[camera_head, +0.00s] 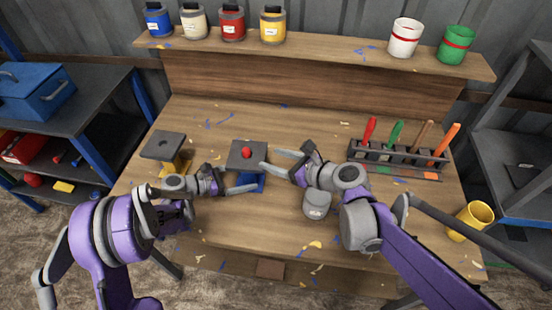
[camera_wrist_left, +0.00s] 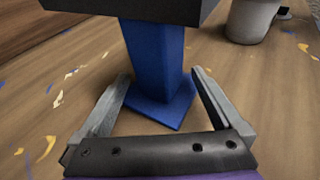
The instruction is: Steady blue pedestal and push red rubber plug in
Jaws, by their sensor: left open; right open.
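The blue pedestal (camera_head: 251,183) stands on the table under a dark square top plate (camera_head: 236,160). The red rubber plug (camera_head: 247,153) sits on the middle of that plate; how deep it sits I cannot tell. My left gripper (camera_head: 236,178) is open low beside the pedestal. In the left wrist view its fingers (camera_wrist_left: 158,76) lie on either side of the blue column (camera_wrist_left: 155,62), with gaps showing. The dark plate's edge (camera_wrist_left: 130,10) overhangs above. My right gripper (camera_head: 269,159) is open, its fingertips close to the plate's right side, with no object between them.
A yellow pedestal with a dark plate (camera_head: 163,145) stands at left. A grey cup (camera_head: 317,204) stands below my right wrist. A rack (camera_head: 395,160) of coloured-handled tools is at right, and a yellow cup (camera_head: 470,220) near the right edge. Paint cans line the back shelf (camera_head: 330,50).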

